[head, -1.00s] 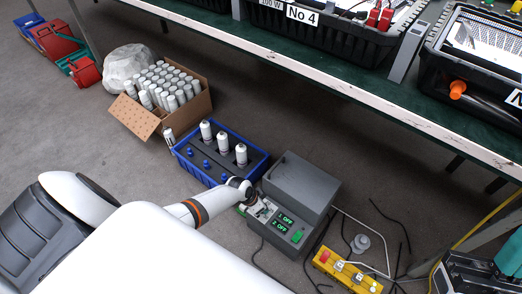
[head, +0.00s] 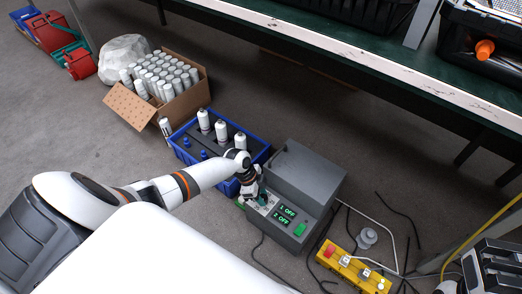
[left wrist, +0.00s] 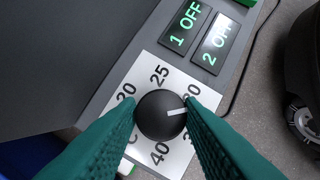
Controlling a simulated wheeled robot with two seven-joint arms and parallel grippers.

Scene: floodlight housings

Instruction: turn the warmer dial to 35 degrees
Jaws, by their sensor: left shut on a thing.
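The warmer (head: 300,185) is a grey box on the floor with a sloped control panel. Its black dial (left wrist: 155,122) sits on a white scale plate in the left wrist view. The dial's white mark points right and slightly up, a little below the partly covered 30. The numbers 20, 25 and 40 show; the 35 is hidden behind a finger. My left gripper (left wrist: 163,117) is shut on the dial, one green finger on each side. It also shows at the panel in the head view (head: 254,195). A dark part at the lower right edge may be my right gripper (head: 490,266); its fingers are unclear.
Two displays (left wrist: 200,35) read "1 OFF" and "2 OFF". A blue crate (head: 180,150) with white bottles stands beside the warmer. A yellow control box (head: 352,267) and loose cables lie to its right. A workbench edge (head: 400,85) runs above.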

